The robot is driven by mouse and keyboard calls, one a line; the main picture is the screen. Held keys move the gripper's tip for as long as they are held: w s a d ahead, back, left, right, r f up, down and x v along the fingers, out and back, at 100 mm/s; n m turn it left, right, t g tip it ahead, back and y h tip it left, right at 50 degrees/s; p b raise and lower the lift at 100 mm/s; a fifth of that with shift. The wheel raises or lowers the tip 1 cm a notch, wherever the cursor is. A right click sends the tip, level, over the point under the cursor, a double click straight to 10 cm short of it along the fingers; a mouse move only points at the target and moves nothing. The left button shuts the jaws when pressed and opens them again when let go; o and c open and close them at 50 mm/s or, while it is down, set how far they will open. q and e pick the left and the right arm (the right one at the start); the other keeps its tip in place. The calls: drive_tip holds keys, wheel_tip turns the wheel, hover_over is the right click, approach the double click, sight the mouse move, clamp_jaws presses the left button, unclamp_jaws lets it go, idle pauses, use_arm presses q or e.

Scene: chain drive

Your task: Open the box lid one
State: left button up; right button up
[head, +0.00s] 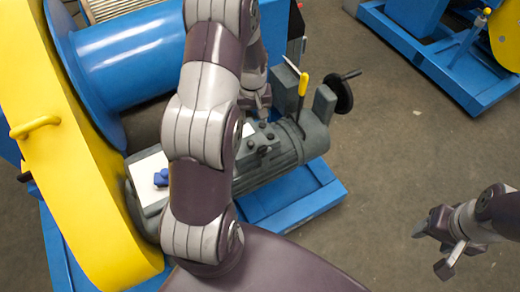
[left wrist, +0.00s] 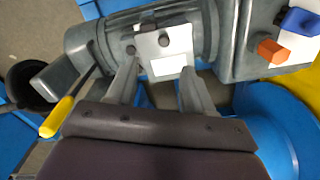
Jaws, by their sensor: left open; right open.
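A grey motor (head: 300,140) lies on a blue base. On it is a small grey plate or lid with dark knobs (head: 262,140) and a white patch; the plate also shows in the left wrist view (left wrist: 148,48). My left gripper (head: 257,100) is over the motor. In the left wrist view its two fingers (left wrist: 158,85) are spread and empty, with the plate's white patch between their tips; contact cannot be told. A grey box with a white top (head: 146,170) bears a blue knob; an orange knob (left wrist: 271,50) shows in the left wrist view. I cannot tell which lid is lid one. My right gripper (head: 440,242) is open and empty.
A yellow-handled lever (head: 303,85) and a black handwheel (head: 341,92) stand at the motor's far end. A yellow chain guard (head: 75,170) and a blue drum (head: 130,50) fill the left. My left arm hides part of the box.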

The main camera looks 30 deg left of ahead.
use_arm(q)
drive_tip(key=n, duration=0.1)
approach(250, 142)
wheel_tip(250, 142, down, 9)
drive_tip(key=shift+d+f+b, duration=0.1)
drive_tip(key=shift+f+b, duration=0.05)
drive_tip(key=shift+b, duration=0.45)
clamp_jaws()
